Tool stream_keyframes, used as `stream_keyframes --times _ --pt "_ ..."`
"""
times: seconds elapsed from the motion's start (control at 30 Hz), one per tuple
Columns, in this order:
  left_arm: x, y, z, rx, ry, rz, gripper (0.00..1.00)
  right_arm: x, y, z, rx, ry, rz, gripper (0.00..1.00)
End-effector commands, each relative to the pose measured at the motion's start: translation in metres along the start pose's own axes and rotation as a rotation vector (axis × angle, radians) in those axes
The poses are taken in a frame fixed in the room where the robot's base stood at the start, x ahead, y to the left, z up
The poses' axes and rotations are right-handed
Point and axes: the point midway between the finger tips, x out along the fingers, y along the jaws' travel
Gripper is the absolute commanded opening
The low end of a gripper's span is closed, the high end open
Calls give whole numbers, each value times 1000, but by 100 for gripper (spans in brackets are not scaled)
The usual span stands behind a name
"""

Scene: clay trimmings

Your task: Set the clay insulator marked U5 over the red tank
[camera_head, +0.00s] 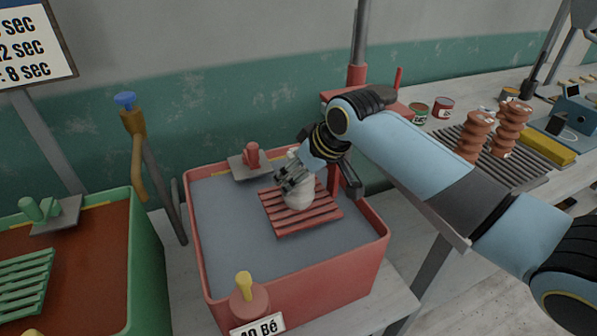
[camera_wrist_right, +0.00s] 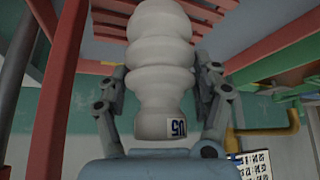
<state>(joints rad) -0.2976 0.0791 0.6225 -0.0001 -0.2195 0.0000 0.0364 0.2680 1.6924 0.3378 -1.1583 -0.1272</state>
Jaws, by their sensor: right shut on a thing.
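The pale clay insulator (camera_head: 299,194) is in my right gripper (camera_head: 291,178), above the red slatted rack (camera_head: 290,222) of the red tank (camera_head: 300,290). In the right wrist view the ribbed insulator (camera_wrist_right: 160,60) stands between the two fingers of my right gripper (camera_wrist_right: 162,85), and its label (camera_wrist_right: 177,127) reads U5. The fingers are shut on it. I cannot tell whether the insulator touches the rack. The tank holds a grey liquid (camera_head: 225,230). My left gripper is not in view.
A green tank (camera_head: 146,250) with a green rack (camera_head: 25,283) stands at the left. Several brown insulators (camera_head: 470,140) stand on a ribbed stand at the right, near a yellow block (camera_head: 546,146) and cans (camera_head: 443,106). A red lever post (camera_head: 252,155) stands at the tank's back edge.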

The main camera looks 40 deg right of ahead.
Motion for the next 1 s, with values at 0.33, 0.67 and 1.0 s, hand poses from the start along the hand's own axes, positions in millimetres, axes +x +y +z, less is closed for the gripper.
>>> stream_keyframes --times 0.33,0.67,1.0 --pt "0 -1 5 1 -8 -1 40 2 0 1 -1 4 1 8" --pt "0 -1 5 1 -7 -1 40 3 0 2 -1 1 1 90" --pt "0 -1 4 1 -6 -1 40 -14 1 2 -4 2 3 90"
